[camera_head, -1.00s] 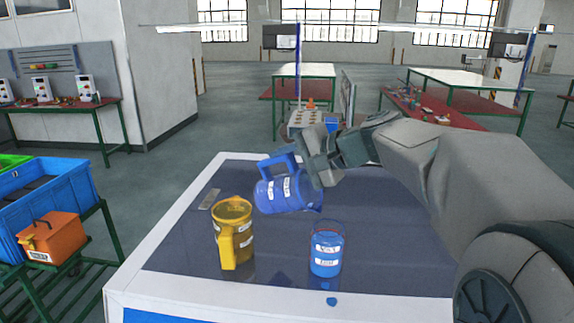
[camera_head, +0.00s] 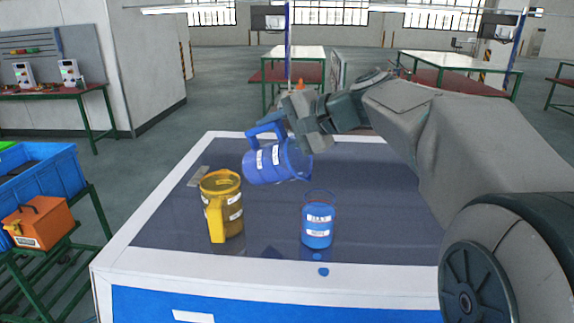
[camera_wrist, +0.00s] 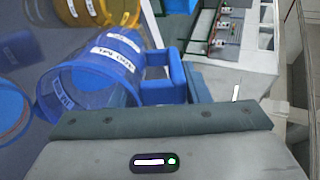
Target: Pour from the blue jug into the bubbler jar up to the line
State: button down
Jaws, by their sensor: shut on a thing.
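The blue jug (camera_head: 268,166) hangs in the air above the table, tilted with its mouth toward the right and its handle up. In the wrist view the jug (camera_wrist: 100,82) shows its labels and see-through wall. My gripper (camera_head: 298,122) is shut on the jug, at its handle; the exact grip is partly hidden. The bubbler jar (camera_head: 317,229) stands upright on the table, below and right of the jug's mouth. It holds blue liquid, with a red ring near its upper part. No falling stream is clearly visible. The jar shows partly at the wrist view's left edge (camera_wrist: 10,108).
A yellow jug (camera_head: 222,207) stands left of the bubbler jar. A flat grey piece lies behind the yellow jug. The table's right part looks clear. A blue crate (camera_head: 45,180) stands on a rack at left.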

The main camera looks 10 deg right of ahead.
aim_at(263, 150)
jog(key=b, duration=0.3)
jog(key=shift+f+b, duration=0.35)
jog(key=shift+s+r+b, duration=0.1)
jog(key=shift+r+b, duration=0.15)
jog(key=shift+b, duration=0.25)
jog(key=shift+r+p, duration=0.1)
jog(key=shift+p, duration=0.35)
jog(key=shift+a+h+p, duration=0.25)
jog(key=shift+h+p, duration=0.05)
jog(key=shift+p, duration=0.3)
jog(key=p, duration=0.1)
jog(key=w+f+g+h+p, duration=0.1)
jog(key=p, duration=0.1)
jog(key=shift+a+f+h, duration=0.25)
jog(key=shift+a+h, duration=0.05)
jog(key=shift+a, duration=0.1)
jog(key=f+p, duration=0.1)
jog(key=p, duration=0.1)
jog(key=g+h+p, duration=0.1)
jog(key=p, duration=0.1)
jog(key=a+f+g+h+p, duration=0.1)
jog(key=p, duration=0.2)
jog(key=shift+w+a+f, duration=0.1)
jog(key=shift+w+f, duration=0.25)
jog(key=shift+w+a+f+g+h+p, duration=0.15)
jog(key=shift+f+g+h+p, duration=0.5)
jog(key=shift+p, duration=0.65)
jog(key=shift+f, duration=0.15)
